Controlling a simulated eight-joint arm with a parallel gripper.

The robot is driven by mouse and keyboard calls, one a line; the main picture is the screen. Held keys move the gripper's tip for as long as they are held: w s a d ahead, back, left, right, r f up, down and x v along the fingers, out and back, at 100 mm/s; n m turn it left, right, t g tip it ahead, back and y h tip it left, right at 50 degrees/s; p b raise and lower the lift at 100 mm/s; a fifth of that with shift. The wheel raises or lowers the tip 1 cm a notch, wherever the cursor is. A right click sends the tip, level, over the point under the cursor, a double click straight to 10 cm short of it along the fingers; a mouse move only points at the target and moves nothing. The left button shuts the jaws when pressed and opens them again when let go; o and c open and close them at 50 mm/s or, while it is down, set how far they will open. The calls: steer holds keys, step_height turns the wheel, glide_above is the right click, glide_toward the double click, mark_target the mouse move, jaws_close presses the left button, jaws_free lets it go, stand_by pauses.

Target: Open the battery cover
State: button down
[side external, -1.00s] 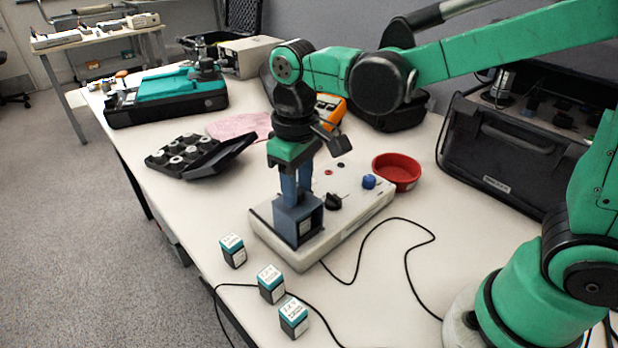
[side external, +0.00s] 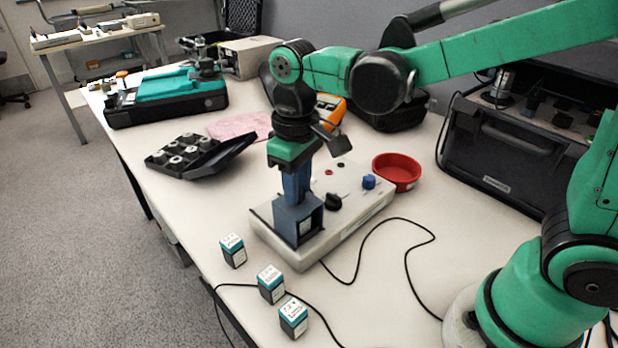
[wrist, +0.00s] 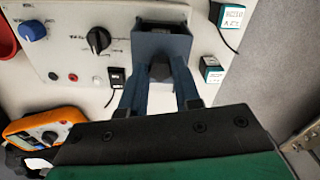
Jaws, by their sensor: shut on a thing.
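A white control box (side external: 355,213) lies on the table, with a blue knob (side external: 369,181) and a black knob (side external: 333,201) on its top. A dark blue-grey battery housing (side external: 310,222) stands on its near-left end; it also shows at the top of the wrist view (wrist: 161,20). My gripper (side external: 297,200) points down at the housing. In the wrist view its two blue fingers (wrist: 160,74) sit on either side of a small dark part at the housing's edge and are shut on it. I take this part for the battery cover; its full outline is hidden by the fingers.
Three teal-topped batteries (side external: 271,284) stand in front of the control box. A red bowl (side external: 397,172) is behind it at right, near an orange meter (side external: 331,108). A black case (side external: 190,155) lies left. A black cable (side external: 405,270) crosses the table in front.

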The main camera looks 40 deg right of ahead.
steer(key=shift+w, duration=0.1)
stand_by(0.5)
steer(key=w, duration=0.6)
steer(key=c, duration=0.6)
jaws_free()
steer(key=shift+r, duration=2.8)
